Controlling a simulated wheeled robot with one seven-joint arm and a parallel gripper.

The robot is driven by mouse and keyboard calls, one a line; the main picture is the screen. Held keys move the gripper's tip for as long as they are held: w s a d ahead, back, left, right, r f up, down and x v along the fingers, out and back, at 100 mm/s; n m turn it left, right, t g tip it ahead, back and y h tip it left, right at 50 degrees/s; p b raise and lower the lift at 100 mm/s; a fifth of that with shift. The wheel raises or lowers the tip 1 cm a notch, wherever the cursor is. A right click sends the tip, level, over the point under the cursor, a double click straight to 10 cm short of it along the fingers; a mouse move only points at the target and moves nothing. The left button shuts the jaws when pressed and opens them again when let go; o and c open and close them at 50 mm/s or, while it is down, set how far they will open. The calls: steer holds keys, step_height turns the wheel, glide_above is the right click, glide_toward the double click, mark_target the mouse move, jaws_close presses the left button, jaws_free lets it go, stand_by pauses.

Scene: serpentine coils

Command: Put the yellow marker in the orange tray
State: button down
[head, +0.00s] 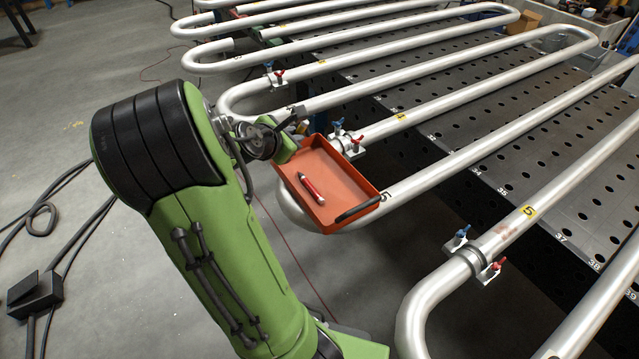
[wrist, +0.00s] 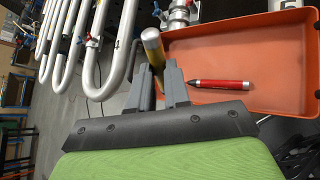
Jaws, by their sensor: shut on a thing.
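The orange tray (head: 338,190) rests on the bent end of a silver pipe coil in the head view. It also shows in the wrist view (wrist: 270,65), to the right of my gripper. The yellow marker (wrist: 153,46) stands upright in the wrist view, held between the fingers of my gripper (wrist: 160,85), beside the tray's left edge. Its lower end is hidden by the fingers.
A red marker (head: 312,188) lies in the tray, and a black item (head: 357,210) is at its near right edge. Clamps with red and blue handles (head: 345,139) sit on the pipes. A perforated metal table (head: 480,140) lies under the coils. The tray's middle has bare room.

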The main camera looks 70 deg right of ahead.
steer(key=s+d+m+g, duration=0.2)
steer(key=s, duration=0.4)
step_height(320, 180, down, 10)
steer(key=b, duration=0.3)
steer(key=shift+w+r+b, duration=0.1)
steer(key=shift+r+b, duration=0.1)
steer(key=shift+b, duration=0.15)
steer(key=c, duration=1.1)
jaws_free()
steer(key=shift+r, duration=0.25)
steer(key=p+v, duration=0.3)
steer(key=v, duration=0.9)
steer(key=shift+r, duration=0.2)
steer(key=shift+y, duration=0.3)
